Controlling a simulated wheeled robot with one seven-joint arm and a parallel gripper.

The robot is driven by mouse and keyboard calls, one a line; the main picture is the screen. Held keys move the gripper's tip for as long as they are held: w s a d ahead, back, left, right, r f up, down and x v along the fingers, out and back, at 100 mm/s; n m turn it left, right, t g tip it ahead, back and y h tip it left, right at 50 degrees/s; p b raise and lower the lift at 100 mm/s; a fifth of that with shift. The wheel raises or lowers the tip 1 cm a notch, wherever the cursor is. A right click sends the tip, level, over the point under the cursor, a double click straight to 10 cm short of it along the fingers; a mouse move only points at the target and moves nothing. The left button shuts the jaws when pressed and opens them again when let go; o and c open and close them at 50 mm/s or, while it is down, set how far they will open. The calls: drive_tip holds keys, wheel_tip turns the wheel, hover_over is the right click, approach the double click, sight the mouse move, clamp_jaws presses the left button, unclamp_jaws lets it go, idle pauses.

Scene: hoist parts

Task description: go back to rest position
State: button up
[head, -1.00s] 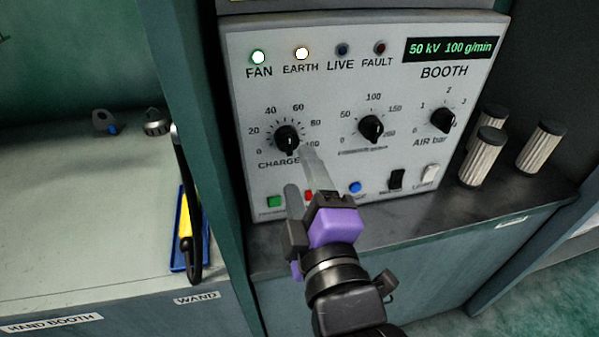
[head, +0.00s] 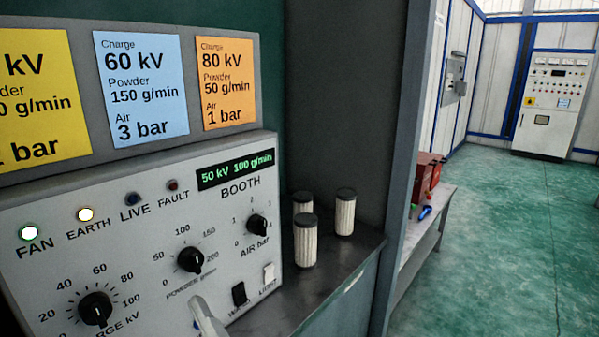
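My gripper (head: 207,318) shows only as a pale grey finger end at the bottom edge, in front of the lower part of the booth control panel (head: 140,222). The rest of it is out of the picture, so its opening cannot be judged. The panel display (head: 236,170) reads 50 kV 100 g/min. The FAN lamp (head: 30,232) and the EARTH lamp (head: 87,214) are lit. The LIVE and FAULT lamps are dark. The charge knob (head: 95,308), powder knob (head: 190,260) and air knob (head: 257,224) are in view.
Several ribbed filter cartridges (head: 306,246) stand on the dark shelf right of the panel. Yellow, blue (head: 140,88) and orange setting cards hang above it. A bench (head: 432,232) with red items stands beyond the post. Open green floor (head: 500,240) lies right, with a white cabinet (head: 556,105) behind.

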drive_tip(key=s+d+f+m+t+h+p, duration=0.1)
drive_tip(key=s+d+f+m+h, duration=0.25)
drive_tip(key=d, duration=0.35)
drive_tip(key=s+d+f+m+t+h+p, duration=0.1)
drive_tip(key=s+d+f+m+h, duration=0.15)
drive_tip(key=d+m, duration=0.35)
drive_tip(key=s+d+f+m+t+h, duration=0.1)
drive_tip(key=s+d+f+m+h, duration=0.2)
drive_tip(key=d, duration=0.5)
drive_tip(key=s+d+f+m+g+h+p, duration=0.1)
drive_tip(key=s+d+f+g+h, duration=0.1)
drive_tip(key=s+d, duration=0.4)
drive_tip(key=s+d+f+m+g+h+p, duration=0.1)
drive_tip(key=s+d+f, duration=0.4)
drive_tip(key=s, duration=0.5)
drive_tip(key=shift+s+d+f+g+h+p, duration=0.25)
drive_tip(key=shift+s+d+g+h+p, duration=0.1)
drive_tip(key=shift+d+g+h+p, duration=0.35)
drive_tip(key=shift+d+m, duration=0.1)
drive_tip(key=shift+m, duration=0.15)
